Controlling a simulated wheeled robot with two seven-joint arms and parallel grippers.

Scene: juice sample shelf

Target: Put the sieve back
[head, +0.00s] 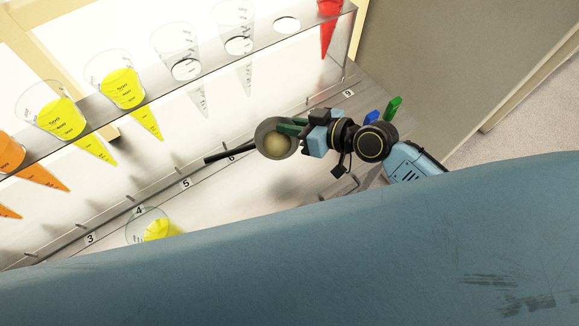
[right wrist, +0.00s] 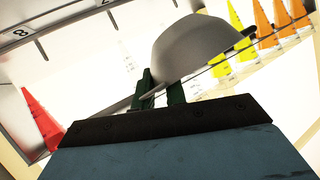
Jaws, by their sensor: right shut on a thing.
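The sieve (head: 273,147) is a grey bowl with a tan inside. A dark rod, which looks like its handle, reaches left from it toward the numbered rail. My right gripper (head: 292,127) has green fingers and is shut on the sieve at the bowl's upper right edge. In the right wrist view the sieve (right wrist: 197,48) is a grey dome just beyond the green fingers of the gripper (right wrist: 160,88). The exact grip spot is partly hidden. My left gripper is not in view.
A shelf plate (head: 210,65) holds several cones, orange, yellow, clear and red. Below it runs a rail (head: 162,196) with small pegs and number tags. Green (head: 393,108) and blue (head: 371,117) pieces lie right of the sieve.

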